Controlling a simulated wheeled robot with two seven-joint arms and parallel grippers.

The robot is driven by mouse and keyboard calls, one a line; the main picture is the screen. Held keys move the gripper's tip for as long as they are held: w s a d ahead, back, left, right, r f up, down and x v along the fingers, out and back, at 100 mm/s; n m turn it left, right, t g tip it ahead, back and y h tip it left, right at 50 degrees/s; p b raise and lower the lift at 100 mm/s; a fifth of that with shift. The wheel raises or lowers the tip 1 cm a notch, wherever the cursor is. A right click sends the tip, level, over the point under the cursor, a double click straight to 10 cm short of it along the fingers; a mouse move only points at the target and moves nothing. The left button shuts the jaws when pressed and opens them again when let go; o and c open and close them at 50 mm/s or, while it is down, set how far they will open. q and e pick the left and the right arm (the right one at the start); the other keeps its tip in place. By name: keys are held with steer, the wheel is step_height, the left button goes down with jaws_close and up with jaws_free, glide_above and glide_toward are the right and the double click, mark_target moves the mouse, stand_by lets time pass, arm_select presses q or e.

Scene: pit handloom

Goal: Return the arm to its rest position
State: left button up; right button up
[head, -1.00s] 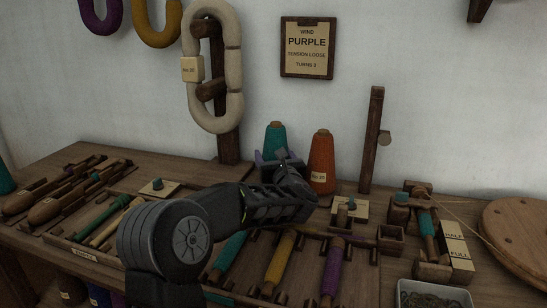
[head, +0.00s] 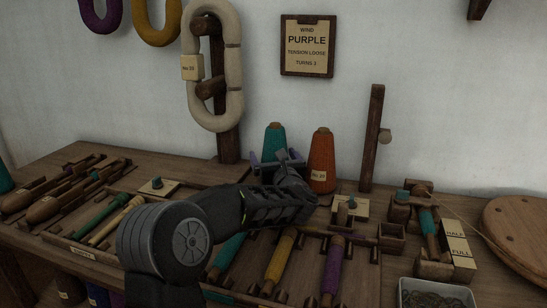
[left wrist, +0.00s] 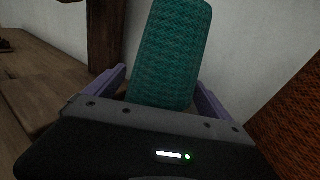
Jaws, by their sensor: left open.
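My left arm reaches in from the bottom of the head view over the bench. Its left gripper (head: 276,158) is open at the teal yarn cone (head: 274,138), with a lilac finger showing at each side. In the left wrist view the teal cone (left wrist: 172,55) stands between the two spread fingers, tilted in the picture. I cannot tell whether either finger touches it. The cone's base is hidden behind the gripper. The orange cone (head: 322,160) stands close to the right of the gripper. My right gripper is not in view.
A wooden post (head: 372,140) stands right of the cones. A winder with a teal bobbin (head: 427,222) and a metal tray (head: 435,294) are at the right. Teal, yellow and purple bobbins (head: 332,270) lie in front. Shuttles (head: 45,208) lie at the left. A sign (head: 307,47) hangs above.

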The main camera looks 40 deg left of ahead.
mark_target(274, 130)
arm_select(q)
steer(key=shift+o, duration=0.8)
steer(key=shift+r, duration=0.1)
steer(key=shift+r+p, duration=1.8)
steer(key=shift+r, duration=2.15)
